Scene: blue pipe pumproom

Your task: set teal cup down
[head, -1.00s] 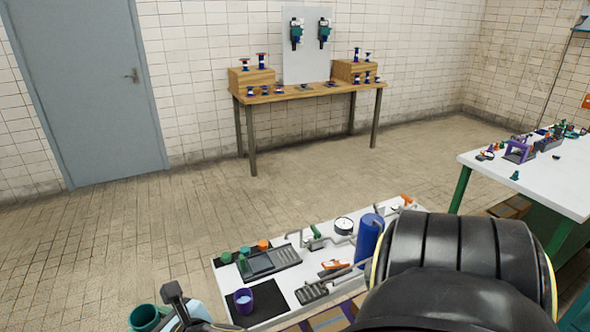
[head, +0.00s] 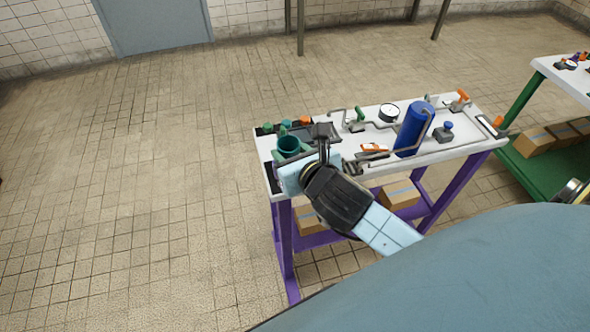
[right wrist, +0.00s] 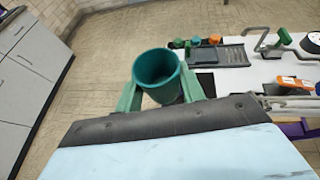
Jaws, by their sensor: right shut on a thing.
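The teal cup (head: 288,144) is upright at the left end of the white-topped table (head: 262,150). My right gripper (head: 294,155) is shut on it. In the right wrist view the cup (right wrist: 157,66) sits between the two green fingers of my right gripper (right wrist: 158,88), its open mouth showing and its inside empty. The cup overlaps the left end of the table top in the head view; I cannot tell whether its base touches anything. A black mat (head: 271,178) shows partly beside the gripper. My left gripper is not in view.
A dark tray (head: 325,131) with green and orange knobs lies behind the cup. A blue cylinder (head: 414,128), grey pipes and a gauge (head: 389,112) crowd the table's middle and right. Boxes (head: 399,195) sit on the lower shelf. The floor to the left is clear.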

